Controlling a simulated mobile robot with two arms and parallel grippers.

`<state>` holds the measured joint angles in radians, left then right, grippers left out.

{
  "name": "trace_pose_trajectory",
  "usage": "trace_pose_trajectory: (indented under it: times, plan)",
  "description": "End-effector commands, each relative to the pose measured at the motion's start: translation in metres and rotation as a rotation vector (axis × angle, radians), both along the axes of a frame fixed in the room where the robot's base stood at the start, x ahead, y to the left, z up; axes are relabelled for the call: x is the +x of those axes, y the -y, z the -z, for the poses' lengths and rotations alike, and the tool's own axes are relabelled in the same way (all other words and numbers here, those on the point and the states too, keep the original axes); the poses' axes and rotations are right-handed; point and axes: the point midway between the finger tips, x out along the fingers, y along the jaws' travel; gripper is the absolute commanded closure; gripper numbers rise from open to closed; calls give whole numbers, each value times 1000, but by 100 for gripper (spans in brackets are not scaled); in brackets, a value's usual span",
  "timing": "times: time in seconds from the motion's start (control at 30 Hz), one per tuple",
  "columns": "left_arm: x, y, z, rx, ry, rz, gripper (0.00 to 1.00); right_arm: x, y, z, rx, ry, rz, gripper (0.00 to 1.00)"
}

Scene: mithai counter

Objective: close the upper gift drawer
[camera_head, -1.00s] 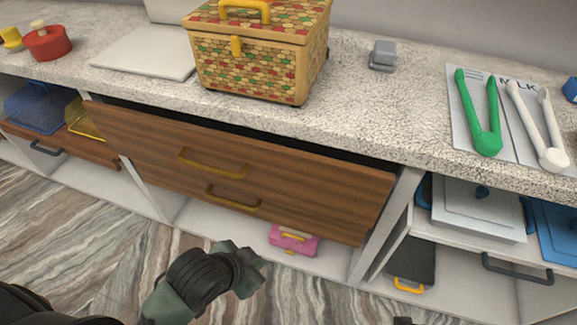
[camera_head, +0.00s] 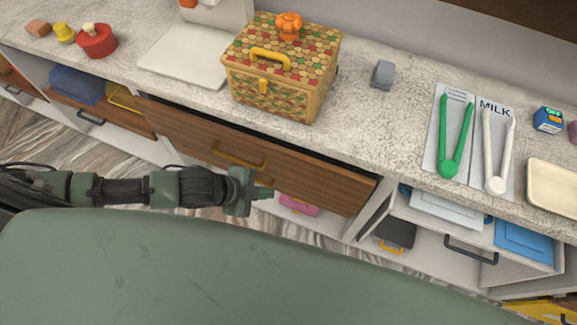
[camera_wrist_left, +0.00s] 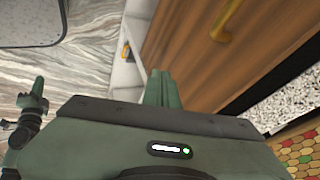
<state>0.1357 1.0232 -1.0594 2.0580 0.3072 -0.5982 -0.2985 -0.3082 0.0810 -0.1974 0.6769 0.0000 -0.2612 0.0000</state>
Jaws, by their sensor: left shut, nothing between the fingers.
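The upper gift drawer (camera_head: 310,168) is a brown wooden front with a yellow bar handle (camera_head: 240,157), under the stone counter. A dark gap shows behind its top edge, so it stands partly out. The wrist view also shows the drawer front (camera_wrist_left: 200,55), its yellow handle (camera_wrist_left: 226,22) and a dark gap beside the countertop. My right gripper is out of view.
A patterned basket (camera_head: 275,85) with an orange figure on its lid stands on the counter (camera_head: 350,115) above the drawer. Green tongs (camera_head: 455,140) and white tongs (camera_head: 497,150) lie to the right. A pink box (camera_head: 298,205) sits below. Open shelves flank the drawers.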

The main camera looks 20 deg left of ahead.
Motion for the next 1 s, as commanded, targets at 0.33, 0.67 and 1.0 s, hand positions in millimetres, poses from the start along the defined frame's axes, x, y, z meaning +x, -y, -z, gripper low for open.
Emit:
trace_pose_trajectory:
  times: [0.33, 0.67, 1.0]
  plan:
    - [11, 2, 15, 10, 3, 16, 100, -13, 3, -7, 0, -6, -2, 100]
    - [42, 31, 71, 11, 3, 15, 100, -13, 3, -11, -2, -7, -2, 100]
    - [80, 35, 74, 13, 3, 16, 100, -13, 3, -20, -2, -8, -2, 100]
